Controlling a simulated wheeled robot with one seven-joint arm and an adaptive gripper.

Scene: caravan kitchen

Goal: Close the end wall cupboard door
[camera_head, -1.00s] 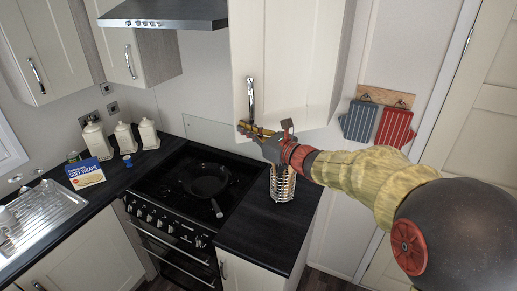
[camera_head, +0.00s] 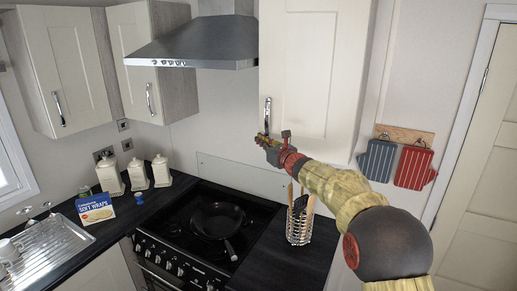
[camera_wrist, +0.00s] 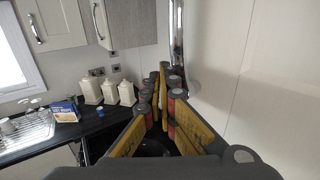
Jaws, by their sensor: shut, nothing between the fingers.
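The cream end wall cupboard door (camera_head: 312,75) is to the right of the cooker hood in the head view. Its upright chrome handle (camera_head: 267,112) is on its left edge, low down. No open gap shows along its left edge; I cannot tell whether it is fully closed. My gripper (camera_head: 263,138) is just below the handle at the door's lower left corner. In the wrist view my yellow-padded fingers (camera_wrist: 165,90) come together with nothing between them. The handle (camera_wrist: 177,35) stands just beyond them and the pale door (camera_wrist: 215,55) is to the right. Contact is unclear.
The steel cooker hood (camera_head: 195,45) is left of the door. Below are the hob with a frying pan (camera_head: 217,220) and a wire utensil holder (camera_head: 299,225). White canisters (camera_head: 135,175) stand on the left worktop.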

